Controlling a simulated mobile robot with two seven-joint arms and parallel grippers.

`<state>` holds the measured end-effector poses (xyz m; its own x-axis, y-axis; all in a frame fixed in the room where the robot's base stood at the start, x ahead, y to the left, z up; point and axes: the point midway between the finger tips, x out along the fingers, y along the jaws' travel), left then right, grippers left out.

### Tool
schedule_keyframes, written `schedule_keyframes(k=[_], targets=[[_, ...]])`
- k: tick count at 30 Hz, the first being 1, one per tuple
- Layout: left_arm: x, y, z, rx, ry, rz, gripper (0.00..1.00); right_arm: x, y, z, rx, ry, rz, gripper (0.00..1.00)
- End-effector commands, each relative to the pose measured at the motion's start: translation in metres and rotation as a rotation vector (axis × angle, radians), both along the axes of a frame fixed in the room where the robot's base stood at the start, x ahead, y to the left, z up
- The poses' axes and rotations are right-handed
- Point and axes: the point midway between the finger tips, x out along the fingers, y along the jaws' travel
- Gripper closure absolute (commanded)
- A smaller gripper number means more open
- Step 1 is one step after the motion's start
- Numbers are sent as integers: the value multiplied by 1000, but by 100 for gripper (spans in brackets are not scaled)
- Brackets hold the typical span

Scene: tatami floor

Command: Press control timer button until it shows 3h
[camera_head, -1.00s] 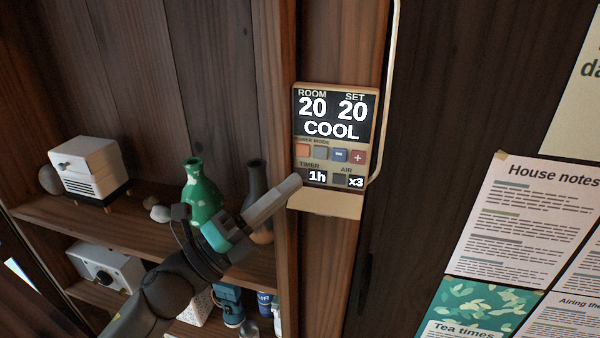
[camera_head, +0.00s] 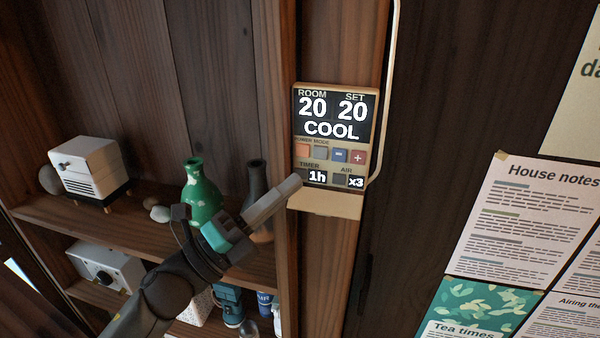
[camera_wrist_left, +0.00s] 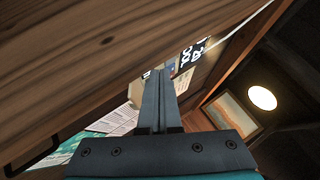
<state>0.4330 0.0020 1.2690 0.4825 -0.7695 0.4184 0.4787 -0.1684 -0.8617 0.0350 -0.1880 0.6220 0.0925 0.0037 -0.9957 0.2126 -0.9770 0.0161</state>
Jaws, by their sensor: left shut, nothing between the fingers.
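The control panel (camera_head: 333,205) is a tan box on a wooden post. Its display reads ROOM 20, SET 20, COOL, with TIMER 1h and AIR x3 below. A row of small buttons sits under the display. The timer button at the lower left of the panel is mostly hidden behind my fingertips. My left gripper (camera_head: 292,185) is shut and empty, its tip at the panel's lower left corner; I cannot tell whether it touches. In the left wrist view the shut fingers (camera_wrist_left: 158,85) point towards the panel display (camera_wrist_left: 190,56), partly hidden by wood. My right gripper is not in view.
Wooden shelves on the left hold a white box-shaped appliance (camera_head: 90,168), a green vase (camera_head: 202,195) and a dark vase (camera_head: 257,185) close to my left arm. A pale cable (camera_head: 393,90) runs beside the panel. Paper notices (camera_head: 520,215) hang on the right wall.

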Motion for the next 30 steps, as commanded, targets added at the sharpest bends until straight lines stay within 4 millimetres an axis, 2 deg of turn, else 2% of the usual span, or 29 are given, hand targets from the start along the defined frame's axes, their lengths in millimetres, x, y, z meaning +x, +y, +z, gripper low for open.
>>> schedule_keyframes(k=[30], targets=[[8,-3,0,0,0,1,100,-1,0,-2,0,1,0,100]])
